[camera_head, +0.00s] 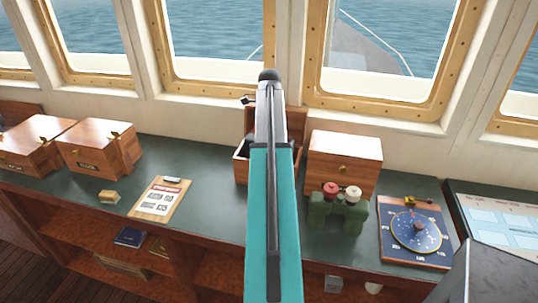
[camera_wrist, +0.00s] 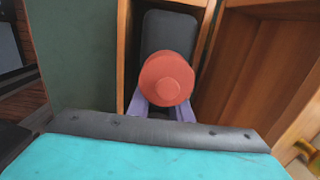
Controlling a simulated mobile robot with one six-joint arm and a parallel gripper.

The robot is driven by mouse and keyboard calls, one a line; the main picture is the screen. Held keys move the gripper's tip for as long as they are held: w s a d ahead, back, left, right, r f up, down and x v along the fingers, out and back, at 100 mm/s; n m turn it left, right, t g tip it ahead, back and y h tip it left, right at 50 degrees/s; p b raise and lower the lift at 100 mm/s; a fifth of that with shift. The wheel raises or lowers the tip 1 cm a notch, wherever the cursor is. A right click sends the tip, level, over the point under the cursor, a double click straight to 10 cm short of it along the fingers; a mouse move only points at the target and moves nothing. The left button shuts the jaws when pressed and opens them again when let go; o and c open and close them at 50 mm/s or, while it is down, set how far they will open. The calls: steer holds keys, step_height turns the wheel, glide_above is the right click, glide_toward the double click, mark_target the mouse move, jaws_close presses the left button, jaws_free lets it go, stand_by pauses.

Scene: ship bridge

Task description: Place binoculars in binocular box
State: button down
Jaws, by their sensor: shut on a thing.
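The green binoculars (camera_head: 338,212) stand on the counter right of my arm, with a red cap and a white cap on top. An open wooden box (camera_head: 241,167) is behind my arm, its middle hidden. In the wrist view its wooden wall (camera_wrist: 123,50) stands beside a dark interior, with a wooden panel at the right. My gripper (camera_wrist: 163,110) is over this box, its purple fingers shut on a red round knobbed thing (camera_wrist: 166,78). A dark grey block lies behind the red thing; I cannot tell what it is. The head view hides my gripper.
A closed wooden box (camera_head: 345,158) stands behind the binoculars. Two more closed boxes (camera_head: 95,148) are at the left. A clipboard (camera_head: 160,199), a small brass block (camera_head: 109,197) and a blue dial board (camera_head: 415,233) lie on the counter (camera_head: 210,190). Windows rise behind.

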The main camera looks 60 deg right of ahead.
steer(key=shift+f+p, duration=0.55)
steer(key=shift+f, duration=1.6)
steer(key=shift+f, duration=0.15)
steer(key=c, duration=1.6)
jaws_free()
steer(key=shift+r, duration=0.2)
steer(key=shift+r+b, duration=1.5)
steer(key=shift+r, duration=4.45)
